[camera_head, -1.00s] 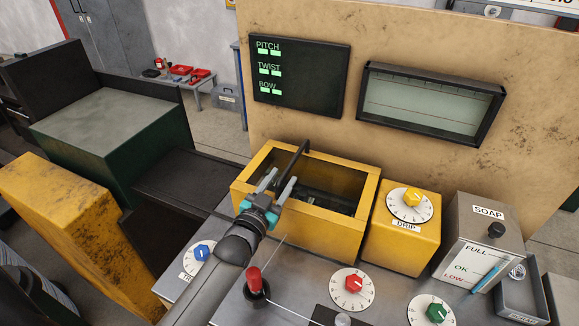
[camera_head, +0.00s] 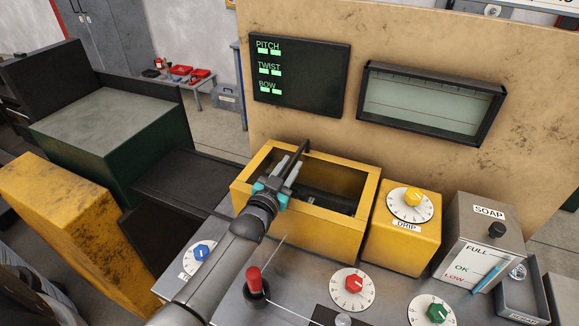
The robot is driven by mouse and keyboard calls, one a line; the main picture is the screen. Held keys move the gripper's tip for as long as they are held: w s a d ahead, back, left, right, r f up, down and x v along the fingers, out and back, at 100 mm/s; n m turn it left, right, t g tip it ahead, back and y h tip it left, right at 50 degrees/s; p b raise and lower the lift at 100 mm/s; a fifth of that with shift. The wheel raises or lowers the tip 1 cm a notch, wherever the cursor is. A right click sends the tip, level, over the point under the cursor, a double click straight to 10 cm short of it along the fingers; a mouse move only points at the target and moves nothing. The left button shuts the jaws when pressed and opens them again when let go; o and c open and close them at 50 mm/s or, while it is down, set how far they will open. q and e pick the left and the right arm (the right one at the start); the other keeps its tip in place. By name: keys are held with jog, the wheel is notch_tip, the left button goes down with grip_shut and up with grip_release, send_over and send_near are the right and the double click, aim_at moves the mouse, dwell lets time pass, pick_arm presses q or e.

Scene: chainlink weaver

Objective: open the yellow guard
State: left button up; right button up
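The yellow guard (camera_head: 368,193) is a box-shaped yellow frame on the grey bench, with a dark opening or see-through window on top. Dim machine parts show inside it. A black bar-like handle (camera_head: 304,148) stands at its top, towards the back. The guard's frame lies level, with no visible lift. My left gripper (camera_head: 287,163) is over the guard's left part, its two grey fingers apart and pointing at the handle. The fingertips are close to the bar; I cannot tell whether they touch it. My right gripper is not in view.
A yellow DRIP box (camera_head: 405,242) with a dial and a grey SOAP tank (camera_head: 478,252) stand to the right. In front are a red-topped lever (camera_head: 254,280) and red (camera_head: 354,284) and green (camera_head: 436,312) knobs. A tan panel (camera_head: 420,170) rises behind.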

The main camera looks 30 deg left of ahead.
pick_arm(q)
grip_shut()
dwell(1.1)
